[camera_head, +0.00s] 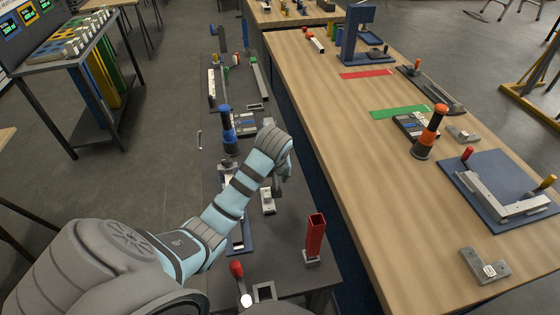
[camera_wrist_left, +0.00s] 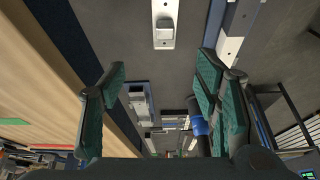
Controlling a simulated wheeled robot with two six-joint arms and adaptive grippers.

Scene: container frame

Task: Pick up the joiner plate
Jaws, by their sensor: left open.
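A pale metal plate with a small raised block, which looks like the joiner plate (camera_head: 268,207), lies on the dark bench just below my left gripper (camera_head: 278,186). My left gripper's fingers partly cover its far end in the head view. In the left wrist view the plate (camera_wrist_left: 164,36) is at the top centre, beyond the gap between the fingertips. There my left gripper (camera_wrist_left: 160,74) is wide open, with nothing between its dark green pads. The plate appears apart from both fingers. My right gripper is not in view.
A red upright holder (camera_head: 315,236) stands to the right of the plate, and a blue-handled tool (camera_head: 227,130) stands farther back. The wooden table (camera_head: 340,130) at right carries a blue fixture (camera_head: 480,205), an orange-handled tool (camera_head: 430,132) and an L-shaped metal bracket (camera_head: 485,267).

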